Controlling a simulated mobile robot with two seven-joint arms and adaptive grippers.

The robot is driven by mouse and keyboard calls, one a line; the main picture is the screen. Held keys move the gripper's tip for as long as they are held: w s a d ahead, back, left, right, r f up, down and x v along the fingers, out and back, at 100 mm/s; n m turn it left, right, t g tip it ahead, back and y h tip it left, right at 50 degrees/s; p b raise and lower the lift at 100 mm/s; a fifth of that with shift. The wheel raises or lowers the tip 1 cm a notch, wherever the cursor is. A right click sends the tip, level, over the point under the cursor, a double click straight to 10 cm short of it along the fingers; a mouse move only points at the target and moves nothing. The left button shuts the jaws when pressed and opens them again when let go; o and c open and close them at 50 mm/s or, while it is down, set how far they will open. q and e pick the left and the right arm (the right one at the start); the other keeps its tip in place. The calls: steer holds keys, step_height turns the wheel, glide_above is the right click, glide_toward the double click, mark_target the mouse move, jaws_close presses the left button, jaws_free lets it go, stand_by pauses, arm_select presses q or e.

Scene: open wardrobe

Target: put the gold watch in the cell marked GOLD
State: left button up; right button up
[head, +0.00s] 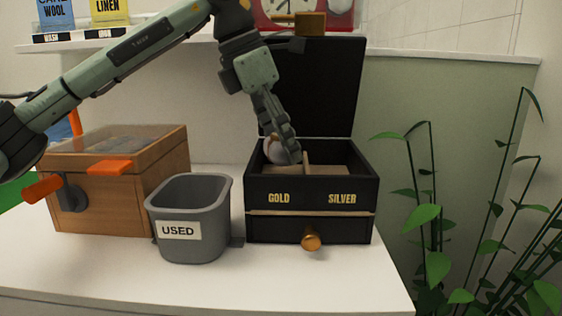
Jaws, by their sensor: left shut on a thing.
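The black box (258,186) stands open on the white top, its lid raised at the back. Its front reads GOLD on the left and SILVER on the right, and an upright divider (306,164) parts its two cells. My left gripper (290,153) reaches down from above over the left, GOLD cell, shut on the watch (274,149). The watch shows as a pale round shape with a little gold, partly hidden by the fingers. It is at the height of the box rim; I cannot tell whether it touches the cell floor. My right gripper is not in view.
A grey bin (189,246) marked USED stands left of the box. A wooden case (110,205) with orange handles is further left. A red clock (268,12) is on the shelf above. A leafy plant (430,215) stands at the right, beyond the top's edge.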

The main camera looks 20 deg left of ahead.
mark_target(281, 163)
arm_select(q)
step_height(281, 163, down, 3)
steer(key=shift+f, duration=0.2)
steer(key=shift+w+a+f, duration=0.1)
steer(key=shift+w+f, duration=0.05)
steer(key=shift+f, duration=0.05)
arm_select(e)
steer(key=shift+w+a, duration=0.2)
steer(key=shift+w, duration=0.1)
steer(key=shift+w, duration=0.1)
arm_select(q)
steer(key=shift+f, duration=0.15)
steer(key=o, duration=1)
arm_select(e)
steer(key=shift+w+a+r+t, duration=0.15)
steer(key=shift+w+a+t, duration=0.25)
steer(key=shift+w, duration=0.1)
